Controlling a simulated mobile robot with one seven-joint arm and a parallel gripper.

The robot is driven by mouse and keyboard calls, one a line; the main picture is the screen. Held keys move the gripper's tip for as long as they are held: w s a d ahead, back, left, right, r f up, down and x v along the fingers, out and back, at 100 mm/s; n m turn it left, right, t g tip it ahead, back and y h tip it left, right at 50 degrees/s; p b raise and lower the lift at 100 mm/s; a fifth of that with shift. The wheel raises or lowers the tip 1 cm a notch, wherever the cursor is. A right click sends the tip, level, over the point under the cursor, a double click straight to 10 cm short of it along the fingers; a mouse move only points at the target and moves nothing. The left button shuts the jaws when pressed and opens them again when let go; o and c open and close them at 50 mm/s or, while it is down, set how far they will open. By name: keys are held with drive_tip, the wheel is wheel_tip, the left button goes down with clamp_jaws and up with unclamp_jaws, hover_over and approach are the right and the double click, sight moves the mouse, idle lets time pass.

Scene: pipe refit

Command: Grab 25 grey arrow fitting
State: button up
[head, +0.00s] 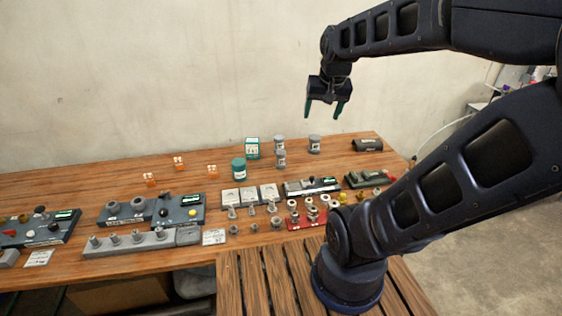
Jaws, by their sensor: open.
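My gripper (322,112) hangs in the air above the back right of the wooden bench, fingers pointing down. It is open, with nothing between the fingers, and well apart from everything on the bench. Small grey fittings (254,227) lie in rows at the front middle of the bench, below three pale square plates (251,196). They are too small here to read a size or an arrow mark, so I cannot tell which one is the 25 grey arrow fitting.
A red tray (306,223) with pale ringed fittings lies right of the grey ones. A long grey rack (132,243) and control boxes (184,209) stand left. Teal and grey jars (239,169) and orange pieces (179,162) stand behind. The back left of the bench is clear.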

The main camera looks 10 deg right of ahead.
drive_tip(key=w+a+f+m+g, duration=0.1)
drive_tip(key=w+f+m, duration=0.25)
drive_tip(key=w, duration=0.85)
drive_tip(key=m+g, duration=0.3)
drive_tip(key=m, duration=0.8)
hover_over(282, 159)
drive_tip(key=w, duration=0.2)
wheel_tip(282, 159, down, 25)
drive_tip(key=shift+w+f, duration=0.1)
drive_tip(key=shift+f, duration=0.05)
drive_tip(key=shift+w+f, duration=0.1)
drive_tip(key=shift+f, duration=0.35)
wheel_tip(282, 159, down, 5)
drive_tip(key=shift+r, duration=0.1)
drive_tip(key=shift+s+d+f, duration=0.1)
drive_tip(key=shift+s+f, duration=0.05)
drive_tip(key=shift+f, duration=1.25)
drive_tip(key=shift+s+f, duration=0.15)
drive_tip(key=shift+f, duration=1.2)
drive_tip(key=c, duration=1.1)
drive_tip(key=shift+r, duration=0.1)
